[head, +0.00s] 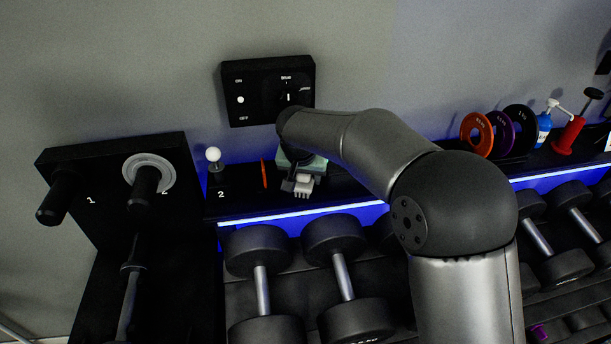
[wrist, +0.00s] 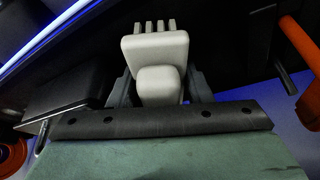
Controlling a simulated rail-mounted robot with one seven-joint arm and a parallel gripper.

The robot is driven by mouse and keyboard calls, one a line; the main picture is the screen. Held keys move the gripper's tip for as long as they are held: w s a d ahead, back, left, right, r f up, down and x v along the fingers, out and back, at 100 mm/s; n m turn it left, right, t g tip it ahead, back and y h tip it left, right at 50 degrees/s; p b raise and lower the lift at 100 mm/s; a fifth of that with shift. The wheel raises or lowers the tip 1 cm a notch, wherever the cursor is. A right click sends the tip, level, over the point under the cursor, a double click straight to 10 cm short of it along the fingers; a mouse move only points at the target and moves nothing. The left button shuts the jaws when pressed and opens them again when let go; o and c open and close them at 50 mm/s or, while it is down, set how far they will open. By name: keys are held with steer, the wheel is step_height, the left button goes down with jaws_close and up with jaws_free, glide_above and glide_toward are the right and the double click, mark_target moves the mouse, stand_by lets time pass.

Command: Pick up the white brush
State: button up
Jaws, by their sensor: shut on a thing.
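The white brush (wrist: 158,50) is a pale, blocky piece with a row of short stubs at its far end in the wrist view. In the head view the brush (head: 304,186) shows as a small pale shape near the shelf's front edge. My gripper (wrist: 160,86) is shut on it, with one dark finger on each side of its narrower part. In the head view my gripper (head: 298,178) is partly hidden by my own arm. I cannot tell whether the brush touches the shelf or is held just above it.
An orange stick (head: 264,173) and a white-ball lever (head: 213,158) stand left of the brush on the black shelf (head: 240,207). A switch box (head: 268,90) is on the wall behind. Dumbbells (head: 262,280) sit below; weight plates (head: 476,134) stand right.

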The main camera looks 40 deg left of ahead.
steer(key=shift+r, duration=0.15)
step_height(320, 180, up, 7)
steer(key=p, duration=0.4)
steer(key=s+d+b, duration=0.1)
steer(key=s+b, duration=0.1)
steer(key=s+d+b, duration=0.1)
steer(key=s+b, duration=0.1)
steer(key=s+d+f+b, duration=0.1)
steer(key=s+b, duration=0.1)
steer(key=s, duration=0.1)
steer(key=shift+f+b, duration=0.1)
steer(key=shift+b, duration=0.3)
steer(key=s+d+b, duration=0.4)
steer(key=s, duration=0.5)
steer(key=shift+s+r+b, duration=0.3)
steer(key=shift+r+b, duration=0.05)
steer(key=shift+r, duration=0.1)
steer(key=shift+d, duration=0.1)
